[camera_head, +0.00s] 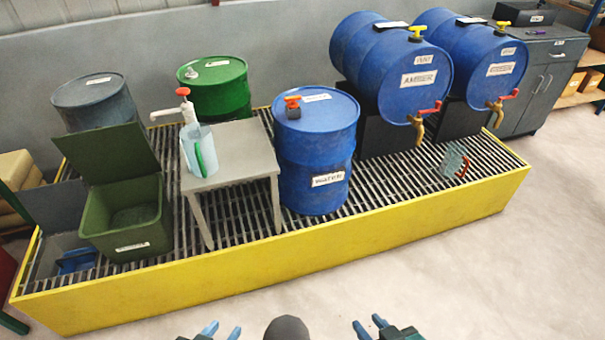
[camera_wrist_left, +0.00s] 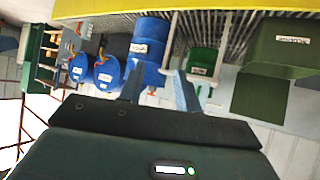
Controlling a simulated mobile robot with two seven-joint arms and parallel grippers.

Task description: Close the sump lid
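What looks like the sump is a grey open well (camera_head: 48,262) at the left end of the yellow-edged grating platform, with a blue object (camera_head: 77,261) inside. A dark grey panel (camera_head: 55,207), which appears to be its lid, stands raised behind the well. The green bin to its right partly hides it. My left gripper (camera_head: 221,330) is at the bottom edge of the head view, open and empty, in front of the platform and far from the lid. Its open fingers also show in the left wrist view (camera_wrist_left: 160,92). My right gripper (camera_head: 370,328) is open and empty, further right.
A green bin (camera_head: 126,222) with its own raised lid (camera_head: 112,155) stands beside the well. The yellow platform wall (camera_head: 250,275) lies between my grippers and the grating. A small grey table (camera_head: 235,155) and several drums stand on the grating. The floor in front is clear.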

